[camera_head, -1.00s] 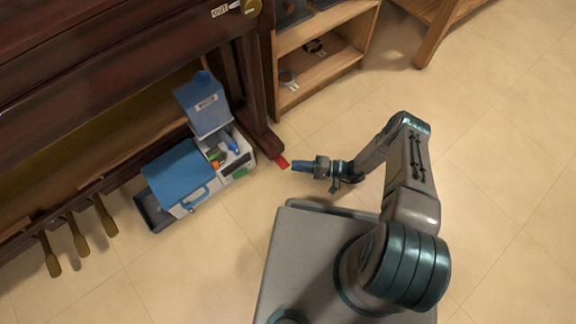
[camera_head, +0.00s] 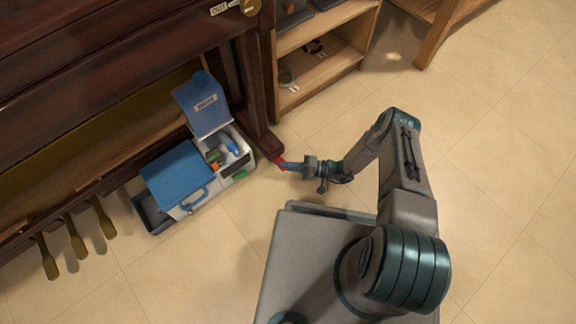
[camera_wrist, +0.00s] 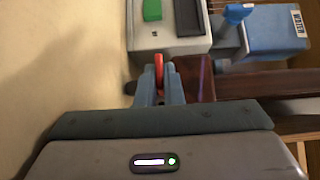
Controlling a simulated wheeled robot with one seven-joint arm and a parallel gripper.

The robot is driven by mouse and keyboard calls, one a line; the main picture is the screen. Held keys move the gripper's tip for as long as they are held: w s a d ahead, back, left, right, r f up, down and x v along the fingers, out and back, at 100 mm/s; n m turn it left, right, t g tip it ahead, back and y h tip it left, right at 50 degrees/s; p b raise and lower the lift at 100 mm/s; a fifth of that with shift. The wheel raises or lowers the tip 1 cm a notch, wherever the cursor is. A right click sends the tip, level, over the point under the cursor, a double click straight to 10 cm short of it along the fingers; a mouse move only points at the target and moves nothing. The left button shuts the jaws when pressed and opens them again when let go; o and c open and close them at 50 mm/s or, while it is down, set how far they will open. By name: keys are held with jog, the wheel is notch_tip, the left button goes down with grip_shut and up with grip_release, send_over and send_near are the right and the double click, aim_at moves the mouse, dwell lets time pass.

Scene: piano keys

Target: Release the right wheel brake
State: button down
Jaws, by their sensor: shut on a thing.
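The right wheel brake is a small red lever (camera_head: 280,161) at the foot of the piano's right leg (camera_head: 268,143). In the wrist view the red lever (camera_wrist: 159,72) stands between the two blue-grey fingers of my gripper (camera_wrist: 160,86), which are shut on it. In the head view my gripper (camera_head: 288,165) reaches the lever from the right, and its fingertips cover part of the lever. The lever's base and the wheel are not clearly seen.
A toolbox with a blue lid (camera_head: 178,174) and a blue container (camera_head: 204,106) stand left of the leg. Brass pedals (camera_head: 77,237) are at the lower left. A wooden shelf (camera_head: 322,76) stands behind. The floor to the right is clear.

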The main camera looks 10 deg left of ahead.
jog(key=r+m+h+p, duration=0.1)
jog(key=p, duration=0.1)
jog(key=shift+w+r+h+p, duration=0.1)
jog(key=shift+r+h+p, duration=0.2)
jog(key=shift+r+p, duration=0.1)
jog(key=shift+a+r+m+h+p, duration=0.15)
jog(key=shift+m+h+p, duration=0.35)
jog(key=shift+m+h, duration=0.3)
jog(key=c, duration=1.6)
grip_release()
jog(key=shift+o, duration=0.2)
jog(key=p+v, duration=0.3)
jog(key=v, duration=1.1)
